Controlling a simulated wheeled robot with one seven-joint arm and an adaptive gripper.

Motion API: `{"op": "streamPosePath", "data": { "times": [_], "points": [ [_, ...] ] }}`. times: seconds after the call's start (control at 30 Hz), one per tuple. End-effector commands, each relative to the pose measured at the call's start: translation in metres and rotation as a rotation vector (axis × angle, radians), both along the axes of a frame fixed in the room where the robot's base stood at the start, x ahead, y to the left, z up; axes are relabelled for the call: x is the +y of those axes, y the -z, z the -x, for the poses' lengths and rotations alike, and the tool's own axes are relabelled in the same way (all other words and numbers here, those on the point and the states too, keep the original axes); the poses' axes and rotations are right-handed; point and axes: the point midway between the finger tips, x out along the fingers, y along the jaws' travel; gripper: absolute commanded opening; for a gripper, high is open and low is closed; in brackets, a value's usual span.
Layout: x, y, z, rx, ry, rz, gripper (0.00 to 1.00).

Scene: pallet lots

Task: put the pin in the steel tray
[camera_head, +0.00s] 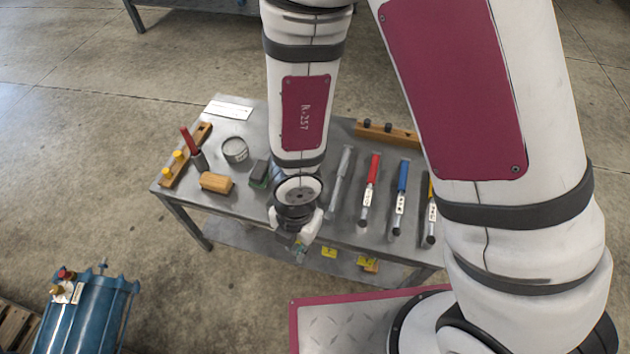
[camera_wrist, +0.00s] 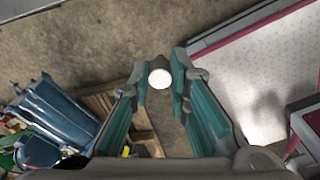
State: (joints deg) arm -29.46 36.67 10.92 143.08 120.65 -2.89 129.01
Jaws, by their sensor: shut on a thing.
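My gripper (camera_head: 301,243) hangs past the near edge of the grey metal bench, pointing down. In the wrist view my gripper (camera_wrist: 160,74) has its two teal-padded fingers closed on a small white round thing (camera_wrist: 160,79), seen end-on at the fingertips. It looks like the end of the pin; its length is hidden. In the head view the held thing is too small to make out. I cannot pick out a steel tray for certain; a round metal tin (camera_head: 235,149) stands on the bench's left half.
The bench (camera_head: 165,187) also carries a wooden block (camera_head: 216,183), a dark green block (camera_head: 259,174), a red tool (camera_head: 371,178) and a blue tool (camera_head: 402,186). A blue tank (camera_head: 85,315) stands at the lower left by a wooden pallet (camera_wrist: 103,104). Floor between is clear.

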Motion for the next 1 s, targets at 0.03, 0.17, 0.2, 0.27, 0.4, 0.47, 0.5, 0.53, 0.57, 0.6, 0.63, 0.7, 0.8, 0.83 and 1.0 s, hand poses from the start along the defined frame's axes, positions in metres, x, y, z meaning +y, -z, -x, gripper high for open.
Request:
{"op": "streamPosePath", "data": {
  "times": [0.03,0.17,0.2,0.27,0.4,0.47,0.5,0.53,0.57,0.6,0.63,0.7,0.8,0.83,1.0],
  "points": [
    [0.001,-0.001,-0.005,0.0,0.003,-0.001,0.0],
    [0.003,0.0,-0.024,0.002,0.008,-0.001,0.0],
    [0.004,0.001,-0.032,0.001,0.008,-0.002,0.0],
    [0.006,0.003,-0.042,0.001,0.009,-0.002,0.0],
    [0.01,0.006,-0.071,0.0,0.009,-0.003,0.0],
    [0.012,0.008,-0.085,0.0,0.009,-0.004,0.0],
    [0.013,0.009,-0.095,0.0,0.009,-0.003,0.0],
    [0.014,0.01,-0.102,0.0,0.011,-0.004,0.0],
    [0.015,0.011,-0.109,0.001,0.011,-0.004,0.0],
    [0.017,0.012,-0.118,0.0,0.007,-0.003,0.0],
    [0.018,0.013,-0.125,-0.001,0.009,-0.003,0.0],
    [0.019,0.014,-0.137,0.0,0.006,-0.002,0.0],
    [0.022,0.015,-0.149,0.001,0.004,-0.001,0.0],
    [0.022,0.015,-0.152,-0.001,0.004,-0.001,0.0],
    [0.022,0.02,-0.156,0.001,0.001,0.0,0.0]
  ]
}}
